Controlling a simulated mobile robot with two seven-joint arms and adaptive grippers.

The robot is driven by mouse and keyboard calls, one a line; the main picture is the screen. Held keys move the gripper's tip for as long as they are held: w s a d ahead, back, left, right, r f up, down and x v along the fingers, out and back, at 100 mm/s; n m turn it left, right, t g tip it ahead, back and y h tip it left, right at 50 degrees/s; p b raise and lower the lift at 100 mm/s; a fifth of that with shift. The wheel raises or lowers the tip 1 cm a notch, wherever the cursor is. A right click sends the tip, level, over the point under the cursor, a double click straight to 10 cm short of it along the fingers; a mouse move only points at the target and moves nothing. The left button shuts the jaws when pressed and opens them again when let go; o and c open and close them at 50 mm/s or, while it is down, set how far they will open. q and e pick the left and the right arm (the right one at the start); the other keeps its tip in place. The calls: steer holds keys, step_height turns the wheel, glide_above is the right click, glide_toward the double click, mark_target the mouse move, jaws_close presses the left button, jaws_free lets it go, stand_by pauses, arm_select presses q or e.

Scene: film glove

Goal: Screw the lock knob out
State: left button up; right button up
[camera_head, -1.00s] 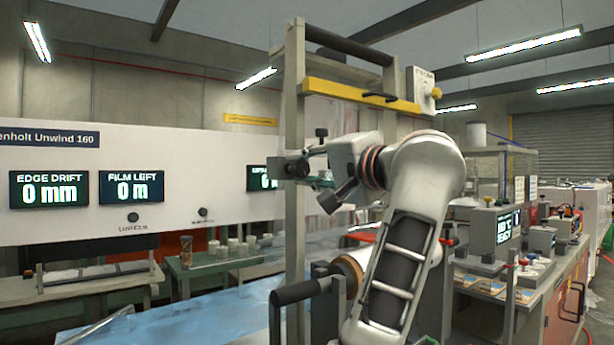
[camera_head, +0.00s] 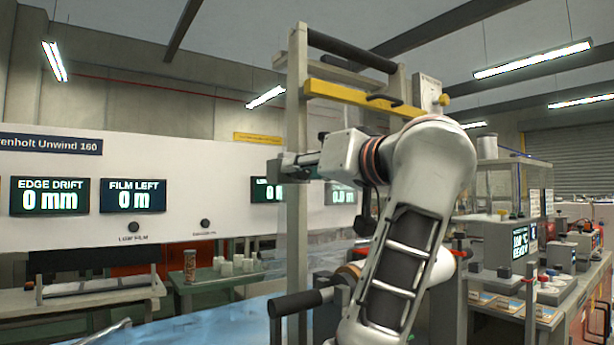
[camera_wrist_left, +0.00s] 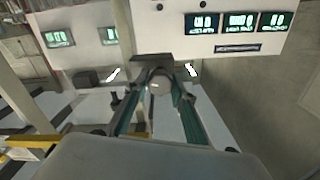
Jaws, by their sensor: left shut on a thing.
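My left arm reaches up across the middle of the head view. Its left gripper (camera_head: 288,168) is at the tall grey post (camera_head: 298,100) of the frame, roughly level with the white panel's displays. In the left wrist view the left gripper (camera_wrist_left: 158,88) has its two green-edged fingers closed around a round grey knob (camera_wrist_left: 158,84), which I take to be the lock knob. In the head view the knob is too small and too covered to make out clearly. My right gripper is in neither view.
A yellow crossbar (camera_head: 350,95) and a dark top bar (camera_head: 350,48) span the frame above my wrist. A black handle (camera_head: 295,302) juts out low at the front. A green table (camera_head: 215,285) with white cups stands at left, and a cluttered bench (camera_head: 515,305) at right.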

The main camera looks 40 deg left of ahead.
arm_select(q)
steer(key=n, duration=0.2)
steer(key=shift+f+n+b, duration=0.1)
steer(key=shift+n+b, duration=0.2)
steer(key=shift+n, duration=0.1)
steer(key=n, duration=0.2)
steer(key=shift+n+b, duration=0.3)
steer(key=n, duration=0.3)
steer(key=shift+s+n+b, duration=0.1)
steer(key=shift+n+b, duration=0.2)
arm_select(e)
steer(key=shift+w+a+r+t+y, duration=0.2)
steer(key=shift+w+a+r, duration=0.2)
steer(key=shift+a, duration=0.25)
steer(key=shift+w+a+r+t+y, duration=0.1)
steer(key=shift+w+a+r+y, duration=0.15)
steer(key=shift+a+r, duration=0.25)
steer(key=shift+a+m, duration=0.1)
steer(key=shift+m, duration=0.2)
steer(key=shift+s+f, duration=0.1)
arm_select(q)
steer(key=o, duration=1.1)
steer(key=shift+a, duration=0.1)
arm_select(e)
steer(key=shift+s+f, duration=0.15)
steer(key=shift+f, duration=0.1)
arm_select(q)
steer(key=shift+r, duration=0.2)
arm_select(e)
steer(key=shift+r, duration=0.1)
